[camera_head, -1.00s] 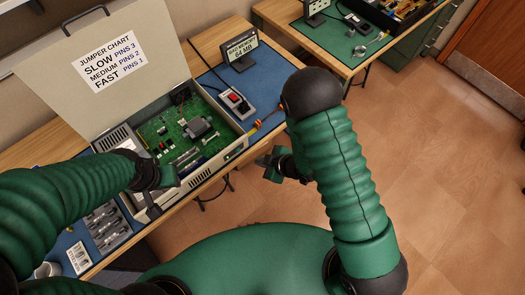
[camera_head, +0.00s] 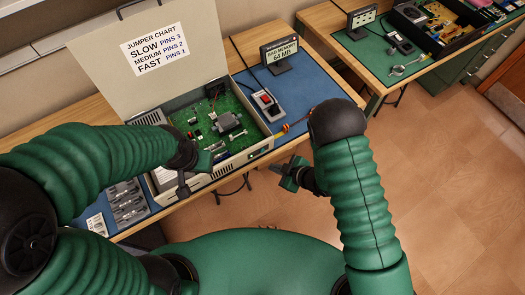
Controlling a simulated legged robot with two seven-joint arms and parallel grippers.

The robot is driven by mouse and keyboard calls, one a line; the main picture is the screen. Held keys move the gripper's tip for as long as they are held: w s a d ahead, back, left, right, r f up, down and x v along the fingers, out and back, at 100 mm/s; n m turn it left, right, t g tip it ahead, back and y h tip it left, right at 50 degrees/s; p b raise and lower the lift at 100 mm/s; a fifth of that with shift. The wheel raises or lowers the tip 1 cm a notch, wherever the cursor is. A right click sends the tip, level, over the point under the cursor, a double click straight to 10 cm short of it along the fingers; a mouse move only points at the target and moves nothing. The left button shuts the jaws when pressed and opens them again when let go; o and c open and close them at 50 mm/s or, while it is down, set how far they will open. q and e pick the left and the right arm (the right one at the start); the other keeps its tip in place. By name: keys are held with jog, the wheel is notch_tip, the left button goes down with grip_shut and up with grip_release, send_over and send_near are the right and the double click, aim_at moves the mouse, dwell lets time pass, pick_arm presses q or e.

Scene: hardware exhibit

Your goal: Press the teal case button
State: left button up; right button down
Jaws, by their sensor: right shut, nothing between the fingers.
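An open beige computer case (camera_head: 228,165) sits on the workbench with its lid raised and a green circuit board (camera_head: 205,118) inside. A small green spot (camera_head: 256,153), possibly the teal button, shows on the right part of the front panel; it is too small to be sure. My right gripper (camera_head: 287,177) is shut and empty, in the air in front of and to the right of the case, apart from it. My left gripper (camera_head: 184,192) is at the left part of the case's front; its fingers are dark and partly hidden, and I cannot tell contact.
A memory sign (camera_head: 280,54) and a box with a red switch (camera_head: 265,103) stand on the blue mat (camera_head: 312,85) right of the case. A screwdriver (camera_head: 287,128) lies near the bench edge. A grey tool tray (camera_head: 127,205) is at left. Open floor lies right.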

aim_at(260, 154)
jog(key=w+a, duration=0.2)
jog(key=w, duration=0.1)
jog(key=shift+w+a, duration=0.1)
jog(key=shift+w, duration=0.05)
dwell(2.0)
jog(key=shift+w+a, duration=0.2)
jog(key=shift+w, duration=0.1)
jog(key=shift+w+a, duration=0.25)
jog(key=shift+w, duration=0.15)
dwell(0.8)
jog(key=shift+s+d, duration=0.1)
jog(key=shift+s, duration=0.05)
jog(key=shift+s+d+r, duration=0.1)
jog(key=shift+s+d, duration=0.3)
jog(key=shift+s, duration=0.2)
